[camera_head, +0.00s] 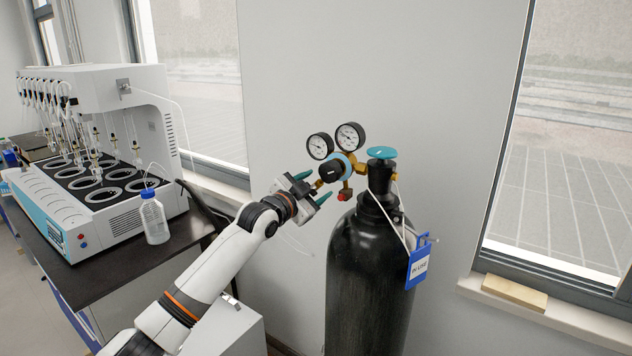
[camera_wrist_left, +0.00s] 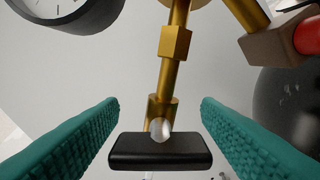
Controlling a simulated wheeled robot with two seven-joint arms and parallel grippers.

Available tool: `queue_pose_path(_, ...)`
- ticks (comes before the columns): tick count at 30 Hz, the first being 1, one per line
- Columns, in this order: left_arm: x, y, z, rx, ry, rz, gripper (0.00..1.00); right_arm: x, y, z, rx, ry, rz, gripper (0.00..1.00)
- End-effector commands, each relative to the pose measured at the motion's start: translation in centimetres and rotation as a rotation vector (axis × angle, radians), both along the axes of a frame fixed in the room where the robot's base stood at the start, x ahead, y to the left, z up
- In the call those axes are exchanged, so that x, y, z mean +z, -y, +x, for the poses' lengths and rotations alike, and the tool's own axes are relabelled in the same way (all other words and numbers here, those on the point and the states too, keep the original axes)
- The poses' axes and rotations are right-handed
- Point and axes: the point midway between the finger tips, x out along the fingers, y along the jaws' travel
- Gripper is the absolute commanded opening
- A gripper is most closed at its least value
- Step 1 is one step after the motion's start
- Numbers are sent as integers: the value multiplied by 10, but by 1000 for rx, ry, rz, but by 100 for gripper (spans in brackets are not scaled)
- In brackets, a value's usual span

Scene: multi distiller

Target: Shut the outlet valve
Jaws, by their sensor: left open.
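The gas cylinder (camera_head: 365,265) is black and stands upright against the wall, with a brass regulator on top carrying two round gauges (camera_head: 350,136). The outlet valve is a small black bar handle (camera_wrist_left: 160,152) on a brass pipe (camera_wrist_left: 172,72) in the left wrist view. My left gripper (camera_head: 313,187) is open, at the left side of the regulator. In the left wrist view its teal pads (camera_wrist_left: 68,147) lie on either side of the handle, with a gap on both sides. In the head view the gripper largely hides the handle. My right gripper is not in view.
A teal handwheel (camera_head: 382,153) tops the cylinder, and a blue tag (camera_head: 418,263) hangs from its neck. A red-tipped brass fitting (camera_head: 344,196) sits close to the gripper. A white distiller (camera_head: 105,160) and a blue-capped bottle (camera_head: 153,218) stand on the left bench.

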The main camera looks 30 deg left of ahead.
Motion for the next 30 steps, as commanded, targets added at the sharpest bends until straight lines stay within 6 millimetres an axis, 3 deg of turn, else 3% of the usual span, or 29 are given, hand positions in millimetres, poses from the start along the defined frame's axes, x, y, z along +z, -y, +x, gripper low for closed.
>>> queue_pose_path(11, 0, 2, 7, -1, 1, 0, 58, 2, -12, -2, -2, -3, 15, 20)
queue_pose_path(14, 0, 2, 7, -1, 1, 0, 47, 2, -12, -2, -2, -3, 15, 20)
queue_pose_path(20, 0, 2, 7, -1, 1, 0, 14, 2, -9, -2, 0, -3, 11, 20)
queue_pose_path(30, 1, 1, 7, 0, 23, 173, 14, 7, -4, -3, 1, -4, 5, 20)
